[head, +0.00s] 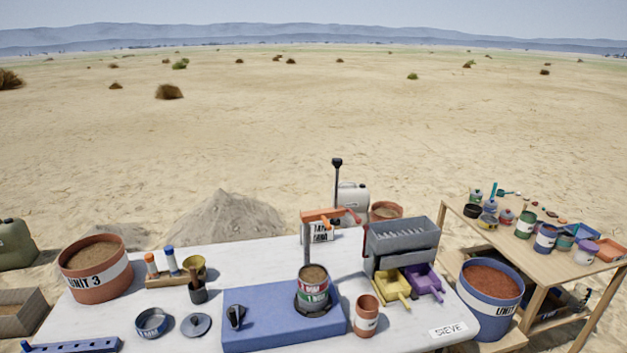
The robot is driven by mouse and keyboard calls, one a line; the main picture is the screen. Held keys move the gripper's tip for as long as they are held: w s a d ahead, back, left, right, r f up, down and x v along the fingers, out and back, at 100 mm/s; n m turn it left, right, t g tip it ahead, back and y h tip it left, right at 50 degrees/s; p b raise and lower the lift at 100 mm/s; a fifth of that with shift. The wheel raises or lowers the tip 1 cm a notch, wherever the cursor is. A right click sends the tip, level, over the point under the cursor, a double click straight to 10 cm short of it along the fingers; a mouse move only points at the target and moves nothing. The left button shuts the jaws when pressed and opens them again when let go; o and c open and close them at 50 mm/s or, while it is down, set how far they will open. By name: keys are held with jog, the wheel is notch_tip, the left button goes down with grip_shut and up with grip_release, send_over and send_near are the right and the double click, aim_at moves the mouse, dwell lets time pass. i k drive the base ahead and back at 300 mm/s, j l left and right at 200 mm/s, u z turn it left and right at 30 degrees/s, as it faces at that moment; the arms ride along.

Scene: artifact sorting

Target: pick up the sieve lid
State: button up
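The sieve lid looks to be the flat grey disc with a small knob (196,325). It lies on the white table (240,262), near the front edge and left of the blue block. A round blue-grey sieve (152,323) with a white label sits just left of it, a small gap apart. Nothing covers the lid. My gripper is not in this view.
The blue block (262,337) bears a black knob and a labelled, soil-filled can (313,288). Behind the lid stand a dark cup with a tool (197,292) and a small wooden rack (168,281). A terracotta bucket (93,270) stands at left, a grey sorter (402,246) at right.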

aim_at(195, 324)
jog(key=u, duration=1.4)
